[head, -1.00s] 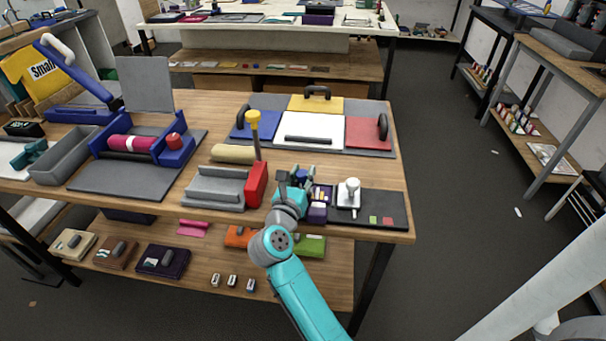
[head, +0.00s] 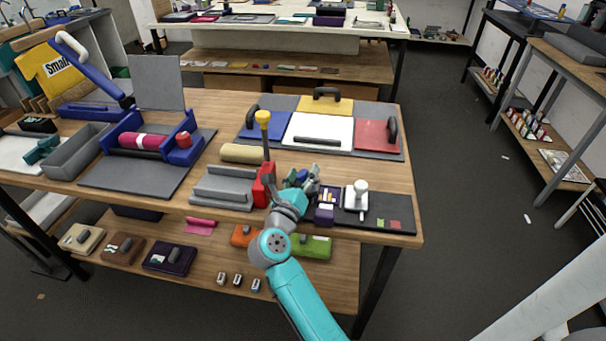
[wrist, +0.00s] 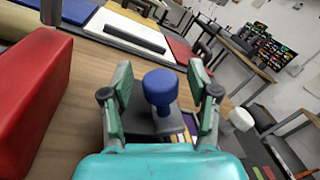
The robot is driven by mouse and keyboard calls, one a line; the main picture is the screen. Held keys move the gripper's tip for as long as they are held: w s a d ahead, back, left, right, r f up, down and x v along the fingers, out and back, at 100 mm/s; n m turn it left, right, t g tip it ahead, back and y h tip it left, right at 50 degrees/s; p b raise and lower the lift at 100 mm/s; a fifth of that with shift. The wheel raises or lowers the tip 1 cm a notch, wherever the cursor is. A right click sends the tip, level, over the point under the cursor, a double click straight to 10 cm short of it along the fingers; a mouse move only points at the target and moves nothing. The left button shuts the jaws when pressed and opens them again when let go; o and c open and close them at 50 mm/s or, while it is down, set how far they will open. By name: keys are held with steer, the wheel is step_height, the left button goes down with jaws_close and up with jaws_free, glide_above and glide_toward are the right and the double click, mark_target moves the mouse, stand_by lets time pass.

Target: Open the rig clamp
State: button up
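A red block (head: 262,186) with an upright grey lever (head: 266,144) and yellow knob (head: 263,117) stands at the end of a grey cradle (head: 224,187); this looks like the rig clamp. The red block (wrist: 30,100) fills the left of the wrist view, with part of the grey lever (wrist: 51,10) above it. My gripper (head: 302,175) is just right of the red block, apart from the lever. In the wrist view my gripper (wrist: 160,85) is open. A blue knob (wrist: 160,88) on a dark base shows between the fingers; contact cannot be told.
A purple box (head: 324,214) and a white-handled stamp (head: 356,197) on a black mat (head: 392,210) stand right of my gripper. A tan roll (head: 243,153) lies behind the cradle. Behind are a white panel (head: 315,124) and a red panel (head: 372,134). A blue press (head: 140,122) stands left.

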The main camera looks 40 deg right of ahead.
steer(key=v, duration=1.2)
steer(key=shift+w, duration=0.1)
